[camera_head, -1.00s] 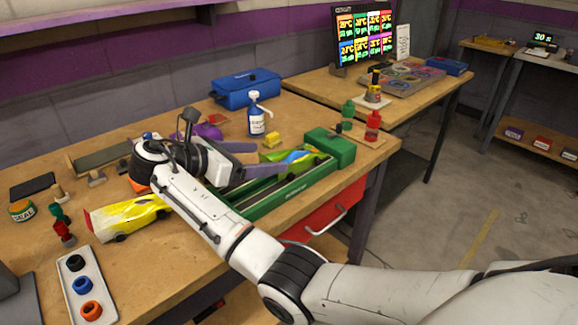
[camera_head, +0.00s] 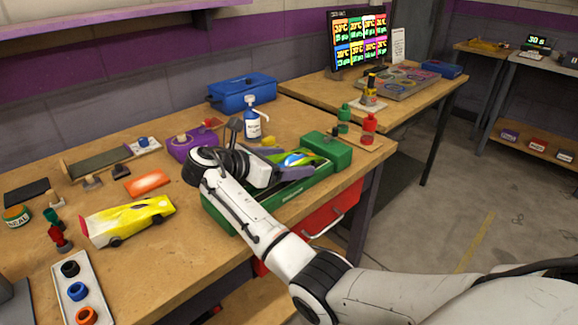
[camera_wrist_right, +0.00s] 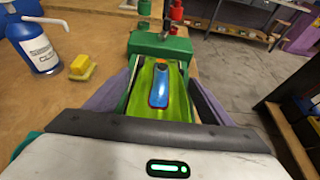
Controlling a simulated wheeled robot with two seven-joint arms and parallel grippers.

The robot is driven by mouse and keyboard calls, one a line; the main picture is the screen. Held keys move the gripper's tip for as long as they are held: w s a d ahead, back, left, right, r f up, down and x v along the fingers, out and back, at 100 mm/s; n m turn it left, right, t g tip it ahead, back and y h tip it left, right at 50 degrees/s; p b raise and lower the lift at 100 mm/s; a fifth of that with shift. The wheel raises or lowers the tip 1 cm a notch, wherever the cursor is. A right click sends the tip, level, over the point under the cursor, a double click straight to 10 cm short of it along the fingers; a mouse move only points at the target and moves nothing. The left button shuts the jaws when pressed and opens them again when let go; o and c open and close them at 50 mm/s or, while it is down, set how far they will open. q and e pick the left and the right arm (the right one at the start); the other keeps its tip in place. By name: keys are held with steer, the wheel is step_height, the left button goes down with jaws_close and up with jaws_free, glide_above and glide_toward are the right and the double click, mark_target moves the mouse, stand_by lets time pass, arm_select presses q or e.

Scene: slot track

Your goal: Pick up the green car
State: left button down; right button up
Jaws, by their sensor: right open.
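The green car (camera_head: 302,158), with a blue and red middle, lies in the long green track box (camera_head: 290,194) near its green end block (camera_head: 330,148). It also shows in the right wrist view (camera_wrist_right: 162,92), seen from above and behind. My right gripper (camera_head: 293,166) is low over the box, close to the car. In the right wrist view its purple fingers (camera_wrist_right: 157,92) are open, one on each side of the car. Its fingertips are partly hidden, and I cannot tell whether they touch the car. My left gripper is not in view.
A yellow car (camera_head: 125,220) stands on the workbench at left, near a white tray (camera_head: 76,291) of rings. A blue pump bottle (camera_head: 252,122) and a yellow block (camera_wrist_right: 75,68) are beyond the box. Red and green bottles (camera_head: 368,126) stand past its end.

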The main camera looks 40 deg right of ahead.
steer(key=shift+r, duration=0.1)
steer(key=c, duration=1.3)
